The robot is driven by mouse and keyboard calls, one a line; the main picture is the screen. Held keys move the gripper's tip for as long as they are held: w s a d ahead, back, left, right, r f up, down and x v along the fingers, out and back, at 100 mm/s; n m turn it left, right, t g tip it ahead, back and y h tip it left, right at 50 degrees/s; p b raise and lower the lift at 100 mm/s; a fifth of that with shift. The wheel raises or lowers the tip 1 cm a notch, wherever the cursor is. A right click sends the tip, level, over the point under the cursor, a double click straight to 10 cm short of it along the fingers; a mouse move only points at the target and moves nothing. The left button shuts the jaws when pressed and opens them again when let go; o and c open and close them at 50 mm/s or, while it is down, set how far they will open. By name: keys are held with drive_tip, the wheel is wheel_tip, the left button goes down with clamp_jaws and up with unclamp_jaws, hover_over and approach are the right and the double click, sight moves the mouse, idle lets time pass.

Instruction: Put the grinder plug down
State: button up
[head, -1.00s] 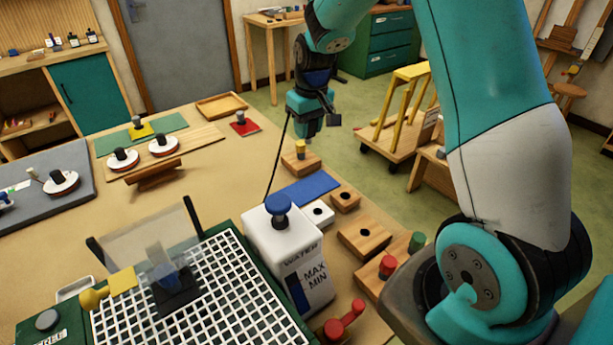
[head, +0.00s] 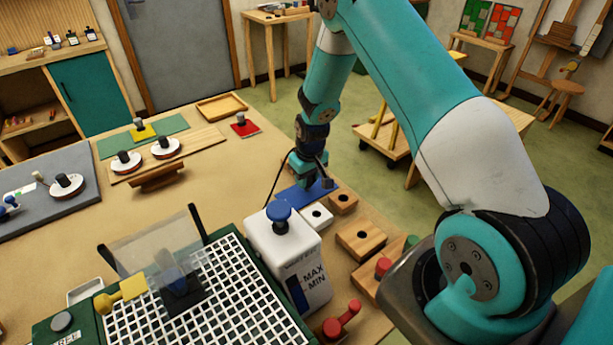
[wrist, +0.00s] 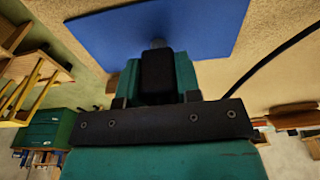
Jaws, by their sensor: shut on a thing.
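My gripper (head: 311,178) is low at the blue mat (head: 285,196), near its far right end. In the wrist view my gripper (wrist: 157,88) is shut on the black grinder plug (wrist: 157,72), whose grey tip points toward the blue mat (wrist: 205,25). I cannot tell whether the tip touches the mat. A black cord (head: 277,178) runs from behind the white water tank (head: 284,262) up toward my gripper. In the head view the plug is hard to separate from the dark fingers.
Wooden blocks with holes (head: 361,238) and a white block (head: 317,215) stand right of the mat. The white tank with a blue knob (head: 279,211) is in front of it. A red switch handle (head: 342,320) is at the front. Bare table lies left of the mat.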

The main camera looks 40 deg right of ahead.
drive_tip(key=shift+f, duration=0.15)
drive_tip(key=o, duration=1)
